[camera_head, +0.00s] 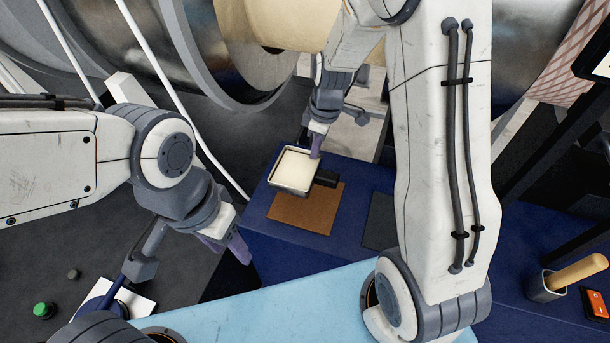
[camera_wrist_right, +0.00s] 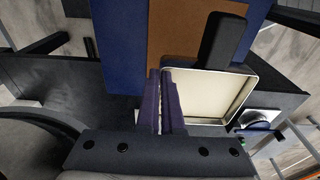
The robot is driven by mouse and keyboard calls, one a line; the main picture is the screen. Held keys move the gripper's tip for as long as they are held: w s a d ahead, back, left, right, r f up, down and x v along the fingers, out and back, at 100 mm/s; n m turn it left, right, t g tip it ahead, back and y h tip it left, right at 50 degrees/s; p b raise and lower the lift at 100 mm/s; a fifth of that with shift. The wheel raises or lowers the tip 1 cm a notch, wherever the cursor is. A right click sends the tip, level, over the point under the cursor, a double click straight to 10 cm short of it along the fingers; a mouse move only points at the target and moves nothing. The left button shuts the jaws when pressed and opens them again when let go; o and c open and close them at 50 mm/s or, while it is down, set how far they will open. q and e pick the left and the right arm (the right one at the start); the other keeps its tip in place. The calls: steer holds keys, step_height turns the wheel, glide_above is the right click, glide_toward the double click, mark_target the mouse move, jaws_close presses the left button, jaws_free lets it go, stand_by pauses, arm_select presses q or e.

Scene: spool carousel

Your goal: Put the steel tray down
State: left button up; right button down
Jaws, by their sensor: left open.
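The steel tray (camera_head: 278,182) is a shallow square pan with a cream inside and a black block-like handle (camera_head: 326,178). My right gripper (camera_head: 317,145) is at its far right rim. In the right wrist view its purple fingers (camera_wrist_right: 166,98) are close together at the edge of the tray (camera_wrist_right: 212,98), pinching the rim. The tray overlaps the far edge of a brown pad (camera_head: 308,210); I cannot tell whether it touches the surface beneath. My left gripper (camera_head: 226,245) is open and empty, left of the blue bench (camera_head: 258,236).
A dark square pad (camera_head: 379,220) lies right of the brown pad. A wooden-handled tool (camera_head: 578,272) stands in a holder at right, beside an orange switch (camera_head: 596,304). Large metal spools (camera_head: 225,55) stand behind. A light blue surface (camera_head: 270,308) is in front.

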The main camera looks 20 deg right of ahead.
step_height(320, 180, down, 5)
steer(key=shift+d+r, duration=0.1)
steer(key=shift+f+p, duration=0.4)
steer(key=shift+f, duration=1.65)
steer(key=shift+f, duration=0.15)
steer(key=c, duration=1.1)
jaws_free()
